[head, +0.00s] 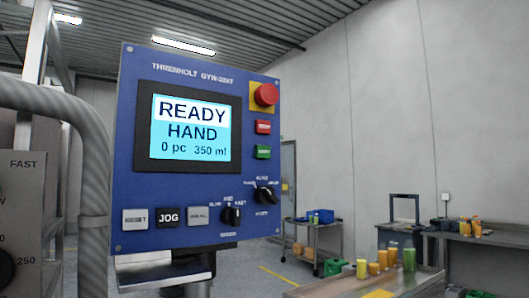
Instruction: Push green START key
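The green key (263,152) is on the right side of the blue control panel (150,215), below a red key (263,127). Its lettering is too small to read. A round red knob on a yellow plate (265,95) sits above both keys. The panel's screen (190,130) reads READY, HAND, 0 pc, 350 ml. Neither of my grippers shows in the head view, and nothing covers the green key.
Grey, white and black keys and two black rotary knobs (231,215) fill the panel's lower part. A table (415,283) with orange and green containers stands at lower right. Space right of the panel is open.

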